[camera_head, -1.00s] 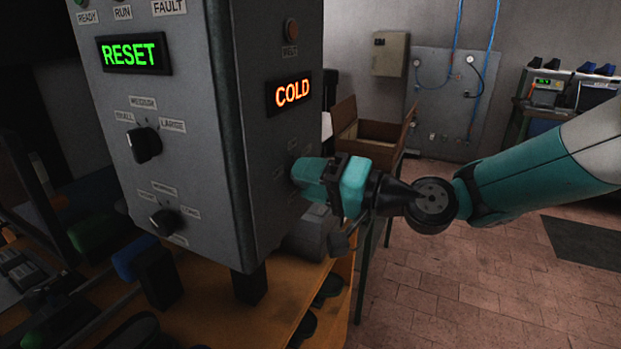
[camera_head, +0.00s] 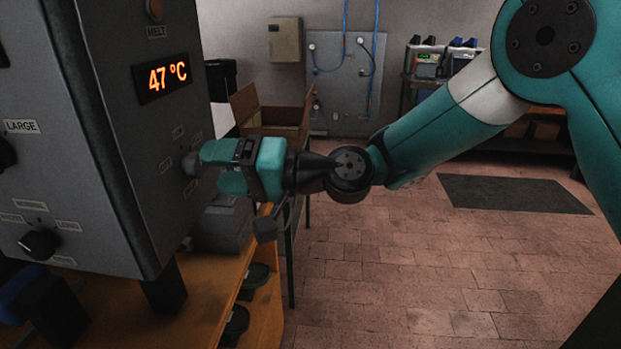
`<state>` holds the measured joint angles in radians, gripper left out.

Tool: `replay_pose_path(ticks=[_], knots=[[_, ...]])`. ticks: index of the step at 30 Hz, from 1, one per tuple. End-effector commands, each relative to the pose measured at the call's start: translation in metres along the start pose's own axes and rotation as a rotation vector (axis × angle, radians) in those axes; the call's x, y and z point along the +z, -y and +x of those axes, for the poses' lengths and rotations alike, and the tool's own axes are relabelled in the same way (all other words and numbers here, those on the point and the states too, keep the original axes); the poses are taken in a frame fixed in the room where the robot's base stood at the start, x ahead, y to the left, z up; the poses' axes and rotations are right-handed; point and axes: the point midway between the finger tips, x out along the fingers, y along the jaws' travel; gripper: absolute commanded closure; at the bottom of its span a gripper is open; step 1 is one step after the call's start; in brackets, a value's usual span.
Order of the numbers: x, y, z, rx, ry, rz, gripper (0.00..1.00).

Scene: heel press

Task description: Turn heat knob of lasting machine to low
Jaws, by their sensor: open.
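The lasting machine (camera_head: 105,215) is a grey control box at the left. Its right side carries a display (camera_head: 164,77) that reads 47 °C in orange. Below the display, the heat knob (camera_head: 190,164) is a small grey knob ringed by little labels, too small to read surely. My gripper (camera_head: 206,168) comes from the right with its teal fingers pointing at the knob. The fingers are apart, and their tips are close to the knob. I cannot tell whether they touch it. The knob's pointer direction is not clear.
Another black knob (camera_head: 40,243) sits on the box's front face. A wooden bench (camera_head: 215,290) with dark shoe parts is below. An open cardboard box (camera_head: 272,115) stands behind my gripper. The brick floor at right is clear around a dark mat (camera_head: 512,194).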

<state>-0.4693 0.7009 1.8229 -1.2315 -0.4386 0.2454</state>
Motion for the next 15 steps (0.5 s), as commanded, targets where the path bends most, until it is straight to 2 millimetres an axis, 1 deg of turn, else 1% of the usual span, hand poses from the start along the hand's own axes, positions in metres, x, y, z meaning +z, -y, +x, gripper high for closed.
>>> replay_pose_path(ticks=[1, 9, 12, 15], knots=[[0.001, -0.006, -0.014, 0.004, -0.005, 0.0, 0.34], [0.001, -0.006, -0.084, 0.003, -0.006, -0.001, 0.34], [0.0, -0.005, -0.106, 0.003, -0.006, -0.001, 0.34], [0.0, -0.005, -0.123, 0.002, -0.006, -0.002, 0.34]])
